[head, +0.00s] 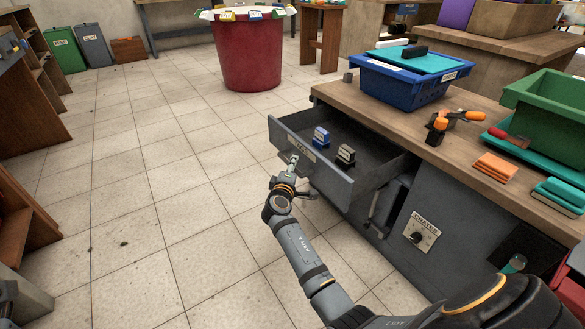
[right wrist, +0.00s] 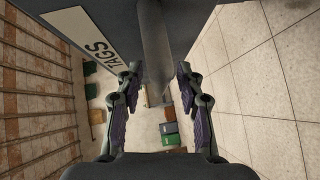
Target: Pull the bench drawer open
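The grey bench drawer (head: 335,178) stands well out from the bench, with its inside showing from above. Its front carries a TAGS label (head: 302,148), which also shows in the right wrist view (right wrist: 85,35). My right gripper (head: 292,165) is at the drawer front, by the label. In the right wrist view its fingers (right wrist: 158,95) stand on either side of the bar handle (right wrist: 155,45), with narrow gaps visible, so it looks open around the handle. The head view partly hides the fingertips. My left gripper is not in view.
A blue stamp-like item (head: 321,138) and a dark one (head: 345,155) stand in the drawer. The bench top (head: 390,118) holds a blue crate (head: 400,90), a green crate (head: 550,100), an orange clamp and cloths. Tiled floor left of the drawer is clear.

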